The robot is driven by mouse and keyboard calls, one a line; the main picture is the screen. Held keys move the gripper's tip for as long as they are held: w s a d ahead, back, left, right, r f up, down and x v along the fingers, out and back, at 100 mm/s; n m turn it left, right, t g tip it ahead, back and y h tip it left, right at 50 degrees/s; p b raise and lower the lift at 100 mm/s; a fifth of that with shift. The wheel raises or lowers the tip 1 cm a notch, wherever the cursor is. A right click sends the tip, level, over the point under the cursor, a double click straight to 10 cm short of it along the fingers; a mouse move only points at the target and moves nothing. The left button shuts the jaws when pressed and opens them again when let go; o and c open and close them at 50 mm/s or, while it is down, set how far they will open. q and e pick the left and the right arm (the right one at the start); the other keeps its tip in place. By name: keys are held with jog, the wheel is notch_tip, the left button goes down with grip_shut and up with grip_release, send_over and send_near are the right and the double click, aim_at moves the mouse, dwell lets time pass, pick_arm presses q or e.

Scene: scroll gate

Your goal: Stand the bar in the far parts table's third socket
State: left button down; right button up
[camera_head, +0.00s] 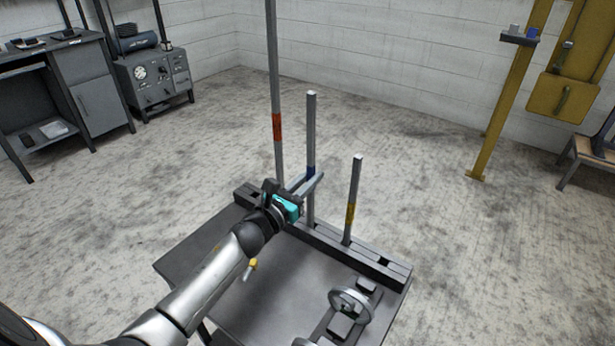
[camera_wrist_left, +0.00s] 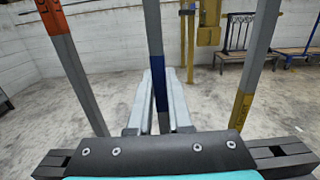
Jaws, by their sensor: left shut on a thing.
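Three upright square bars rise from the dark slotted rack (camera_head: 330,243) on the parts table (camera_head: 200,255). The tallest has an orange-red band (camera_head: 276,127), the middle one a blue band (camera_head: 311,125), the shortest a yellow band (camera_head: 354,180). In the left wrist view this bar (camera_wrist_left: 154,40) stands between the two fingers (camera_wrist_left: 158,108). Its foot reaches down to the rack; I cannot tell how deep it sits. Open sockets show at the rack's right end (camera_head: 384,262) and left end. My right gripper is out of view.
A handwheel (camera_head: 350,306) sits on the table's front right. The orange-banded and yellow-banded bars flank my gripper closely. A grey workbench (camera_head: 95,95) and machine (camera_head: 155,80) stand far left, a yellow post (camera_head: 510,100) right. The floor behind the table is clear.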

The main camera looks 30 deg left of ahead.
pick_arm(q)
jog(key=shift+f, duration=0.45)
jog(key=c, duration=0.8)
grip_release()
jog(key=shift+f, duration=0.1)
jog(key=shift+o, duration=0.2)
jog(key=s+a, duration=0.2)
jog(key=s, duration=1.3)
jog(key=shift+s+a+f+p, duration=0.2)
jog(key=shift+a+f+p, duration=0.05)
jog(key=shift+a+p, duration=0.1)
